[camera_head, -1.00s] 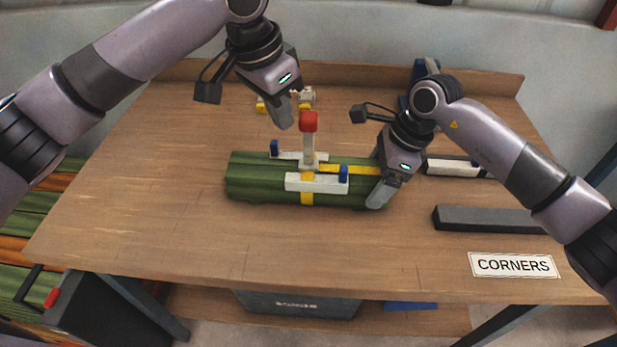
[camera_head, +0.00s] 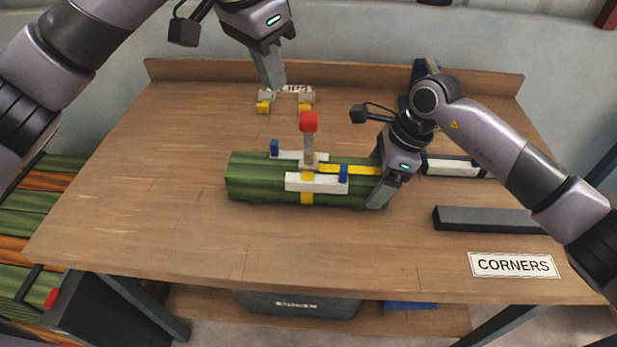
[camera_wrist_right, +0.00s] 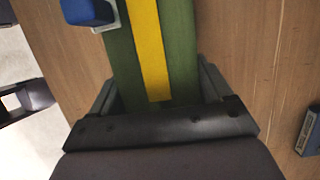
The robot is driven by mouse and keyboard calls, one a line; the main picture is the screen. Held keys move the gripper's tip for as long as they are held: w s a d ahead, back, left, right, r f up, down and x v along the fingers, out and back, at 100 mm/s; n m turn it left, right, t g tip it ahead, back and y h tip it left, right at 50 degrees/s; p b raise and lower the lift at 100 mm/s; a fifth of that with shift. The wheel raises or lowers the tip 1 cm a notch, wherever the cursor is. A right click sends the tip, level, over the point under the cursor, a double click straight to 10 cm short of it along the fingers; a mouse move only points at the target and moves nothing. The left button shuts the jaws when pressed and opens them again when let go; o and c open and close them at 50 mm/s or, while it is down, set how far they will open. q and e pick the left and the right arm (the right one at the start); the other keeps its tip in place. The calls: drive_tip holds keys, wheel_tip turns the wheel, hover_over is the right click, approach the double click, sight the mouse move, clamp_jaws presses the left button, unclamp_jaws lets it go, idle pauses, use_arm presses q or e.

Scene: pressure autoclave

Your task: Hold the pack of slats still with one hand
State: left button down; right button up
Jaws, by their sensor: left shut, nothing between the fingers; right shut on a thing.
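The pack of green slats (camera_head: 255,188) lies flat on the wooden table, with yellow strap (camera_head: 307,198) around it. A white tool with blue ends (camera_head: 316,183) and an upright red-topped handle (camera_head: 308,122) sits on the pack. My right gripper (camera_head: 379,190) is shut on the right end of the pack. The right wrist view shows its fingers (camera_wrist_right: 160,100) on both sides of the green slats, with a yellow strap running lengthwise on top. My left gripper (camera_head: 270,78) is shut and empty, raised above the back of the table, clear of the pack.
Small white and yellow pieces (camera_head: 286,102) stand at the back of the table. A dark grey bar (camera_head: 485,219) and a "CORNERS" label (camera_head: 513,265) are at the right. The front left of the table (camera_head: 150,225) is bare. More slats (camera_head: 30,225) lie in a stack at the left.

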drive_tip(key=o, duration=1.1)
drive_tip(key=v, duration=1.2)
drive_tip(key=shift+s, duration=0.15)
